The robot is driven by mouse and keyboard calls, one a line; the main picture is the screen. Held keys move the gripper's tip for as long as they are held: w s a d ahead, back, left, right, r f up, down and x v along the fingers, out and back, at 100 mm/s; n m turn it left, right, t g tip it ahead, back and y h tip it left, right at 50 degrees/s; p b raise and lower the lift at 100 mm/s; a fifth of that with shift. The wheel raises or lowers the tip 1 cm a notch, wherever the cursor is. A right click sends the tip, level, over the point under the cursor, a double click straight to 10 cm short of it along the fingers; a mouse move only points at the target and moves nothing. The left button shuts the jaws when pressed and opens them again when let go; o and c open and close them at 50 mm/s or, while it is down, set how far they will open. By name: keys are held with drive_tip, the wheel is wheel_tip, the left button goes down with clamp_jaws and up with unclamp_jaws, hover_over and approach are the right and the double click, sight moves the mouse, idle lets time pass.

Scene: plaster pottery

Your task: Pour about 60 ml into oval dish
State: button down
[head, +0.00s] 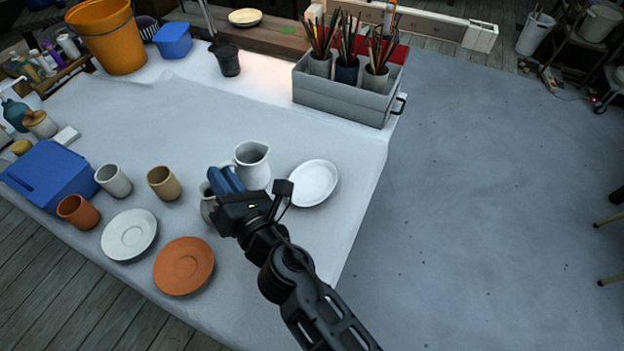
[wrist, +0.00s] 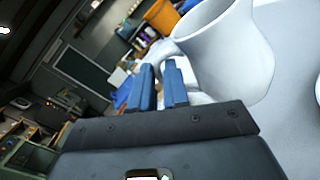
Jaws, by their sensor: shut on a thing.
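A pale pitcher (head: 253,167) stands upright near the table's middle, its wide mouth up. A pale pitcher also fills the upper right of the wrist view (wrist: 235,55). A second, greyer vessel (head: 207,204) is partly hidden behind my gripper. The white oval dish (head: 314,184) lies right of the pale pitcher, near the table's right edge, and looks empty. My gripper (head: 222,178) is between the two vessels, its blue fingers (wrist: 160,84) close together. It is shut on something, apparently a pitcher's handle.
A white saucer (head: 129,236), a terracotta plate (head: 184,267) and several cups, including a tan one (head: 163,183), stand left. A blue box (head: 48,178) is at the far left. A grey crate (head: 345,97) with brush pots stands behind the dish.

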sight(266, 179)
drive_tip(key=shift+w+d+m, duration=0.15)
drive_tip(key=shift+d+m, duration=0.05)
drive_tip(key=shift+m, duration=0.3)
drive_tip(key=d+f+m+b, duration=0.1)
drive_tip(key=f+b, duration=0.1)
drive_tip(key=w+d+f+m+b, duration=0.1)
drive_tip(key=b, duration=0.2)
drive_tip(key=f+m+b, duration=0.1)
drive_tip(key=f+b, duration=0.1)
drive_tip(key=shift+w+d+f+t, duration=0.3)
drive_tip(key=shift+d+f+t, duration=0.05)
drive_tip(key=shift+d+t, duration=0.05)
drive_tip(key=d+r+m+p, duration=0.1)
drive_tip(key=w+d+r+m, duration=0.1)
drive_tip(key=shift+w+r+m+p, duration=0.1)
drive_tip(key=shift+r+m+p, duration=0.2)
drive_tip(key=shift+p, duration=0.1)
drive_tip(key=shift+w+d+f+m+b, duration=0.1)
drive_tip(key=shift+d+f+m+b, duration=0.15)
drive_tip(key=shift+m+b, duration=0.1)
drive_tip(key=shift+w+d+r+m+t, duration=0.1)
drive_tip(key=shift+w+d+m+t, duration=0.25)
drive_tip(key=shift+m, duration=0.3)
drive_tip(key=shift+s, duration=0.1)
drive_tip(key=shift+w+d+m+t+h+b, duration=0.15)
drive_tip(key=shift+w+d+m+t+b, duration=0.25)
drive_tip(key=shift+m, duration=0.65)
drive_tip(key=shift+w+d+m+t+h+b, duration=0.15)
drive_tip(key=shift+d+m+b, duration=0.3)
drive_tip(key=shift+m, duration=0.6)
